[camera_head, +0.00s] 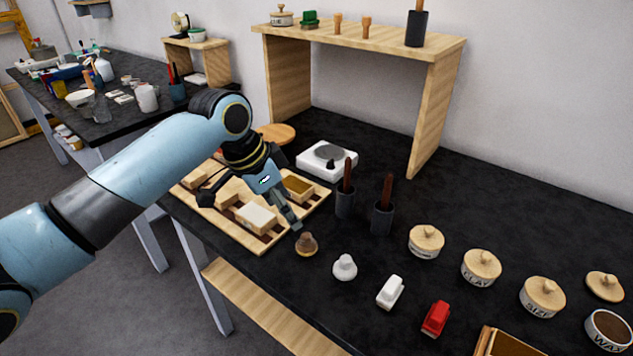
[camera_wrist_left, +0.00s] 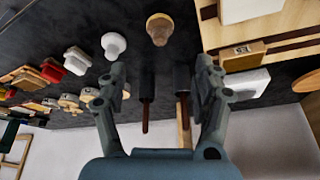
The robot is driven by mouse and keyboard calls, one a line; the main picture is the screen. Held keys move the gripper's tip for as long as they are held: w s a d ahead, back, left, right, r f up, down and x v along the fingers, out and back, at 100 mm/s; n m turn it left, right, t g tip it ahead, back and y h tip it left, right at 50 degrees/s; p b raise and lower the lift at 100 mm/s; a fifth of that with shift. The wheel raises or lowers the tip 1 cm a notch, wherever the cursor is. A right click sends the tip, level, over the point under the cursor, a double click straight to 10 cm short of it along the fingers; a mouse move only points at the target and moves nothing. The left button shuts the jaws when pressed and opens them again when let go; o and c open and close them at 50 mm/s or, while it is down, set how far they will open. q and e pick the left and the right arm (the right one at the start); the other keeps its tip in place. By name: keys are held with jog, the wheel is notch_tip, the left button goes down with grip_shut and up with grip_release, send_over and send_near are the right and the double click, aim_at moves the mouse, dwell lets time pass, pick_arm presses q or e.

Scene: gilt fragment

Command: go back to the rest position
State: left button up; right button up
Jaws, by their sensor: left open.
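My left gripper (camera_head: 291,218) hangs over the near right edge of a wooden tray (camera_head: 247,241) in the head view. It is close to a brown-topped knob (camera_head: 306,243) on the black bench, with no clear contact. In the left wrist view my left gripper (camera_wrist_left: 160,68) has its two fingers wide apart and nothing between them. The brown-topped knob (camera_wrist_left: 159,30) shows beyond the fingertips there. My right gripper is in neither view.
The tray holds several blocks. A white knob (camera_head: 345,267), white block (camera_head: 390,291), red block (camera_head: 436,318) and several lidded jars (camera_head: 481,267) stand to the right. Two dark cups (camera_head: 382,217) with upright handles stand behind, near a wooden shelf (camera_head: 434,115).

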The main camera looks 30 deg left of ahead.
pick_arm(q)
jog(key=s+d+r+n+y, duration=0.1)
jog(key=s+d+r+n, duration=0.15)
jog(key=s, duration=0.85)
jog(key=s+d+r+n+y, duration=0.2)
jog(key=s+d, duration=0.1)
jog(key=s, duration=0.8)
notch_tip(320, 180, down, 38)
jog(key=s+a+g+b, duration=0.2)
jog(key=a+b, duration=0.1)
jog(key=b, duration=0.7)
jog(key=s+f+b, duration=0.4)
jog(key=s+f, duration=0.5)
jog(key=f, duration=0.2)
jog(key=s+f+g+b, duration=0.1)
jog(key=s+f+b, duration=0.3)
jog(key=s+f, duration=0.5)
notch_tip(320, 180, down, 3)
jog(key=shift+s+a+r+n, duration=0.15)
jog(key=shift+s+a+n, duration=0.05)
jog(key=shift+a+n, duration=0.25)
